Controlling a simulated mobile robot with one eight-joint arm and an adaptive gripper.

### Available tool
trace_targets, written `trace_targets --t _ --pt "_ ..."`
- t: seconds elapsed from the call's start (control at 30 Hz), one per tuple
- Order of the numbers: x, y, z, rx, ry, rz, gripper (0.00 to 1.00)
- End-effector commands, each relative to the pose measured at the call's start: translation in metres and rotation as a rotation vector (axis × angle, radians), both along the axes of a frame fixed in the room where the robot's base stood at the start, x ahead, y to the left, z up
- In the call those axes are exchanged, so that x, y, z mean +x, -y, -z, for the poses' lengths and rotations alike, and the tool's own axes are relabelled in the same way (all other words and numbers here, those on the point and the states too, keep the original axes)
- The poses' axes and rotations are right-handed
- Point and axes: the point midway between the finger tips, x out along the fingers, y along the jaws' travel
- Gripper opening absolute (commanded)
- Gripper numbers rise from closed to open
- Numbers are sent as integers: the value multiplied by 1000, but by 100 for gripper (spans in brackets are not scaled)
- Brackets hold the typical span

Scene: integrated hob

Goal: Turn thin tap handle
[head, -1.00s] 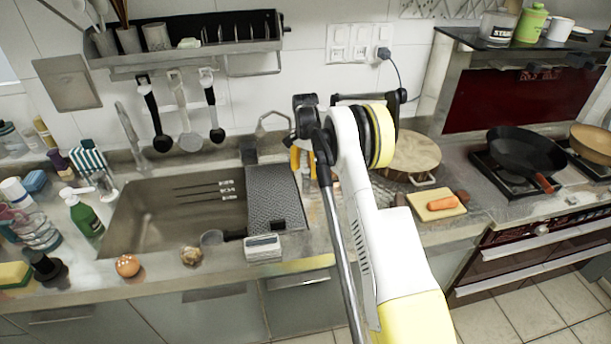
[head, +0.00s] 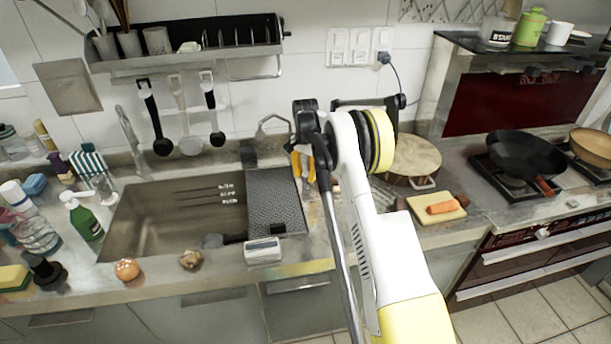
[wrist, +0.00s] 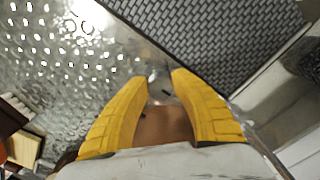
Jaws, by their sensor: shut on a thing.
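My gripper (head: 303,165) has yellow fingers and hangs over the counter, just right of the dark grid mat at the sink. In the wrist view, my gripper (wrist: 161,82) has its fingertips close together, with a small shiny metal piece (wrist: 159,92) between them. I cannot tell for sure whether this piece is the thin tap handle. A brown surface shows below it between the fingers. A grey tap (head: 130,135) stands behind the left part of the sink (head: 150,225), well away from my gripper. No tap handle shows clearly in the head view.
The grid mat (head: 276,203) lies over the sink's right side and shows in the wrist view (wrist: 215,35). A round wooden lid (head: 413,157) and a carrot board (head: 437,208) lie right of my arm. A black pan (head: 525,155) stands on the hob. Bottles crowd the left.

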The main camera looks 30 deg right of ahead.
Motion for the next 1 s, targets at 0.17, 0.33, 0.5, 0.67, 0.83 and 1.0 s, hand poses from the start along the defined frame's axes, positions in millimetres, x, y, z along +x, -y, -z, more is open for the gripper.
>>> trace_targets --t 0.17,0.33,0.5,0.67,0.83,1.0 --pt "-1 0 0 0 -1 -91 0" --pt "-1 1 0 0 -1 -226 0" --pt "-2 1 0 0 -1 -372 0" --pt "-2 2 0 1 -2 -500 0" --pt "-2 2 1 1 -2 -610 0" --pt "-2 2 1 1 -2 -688 0"
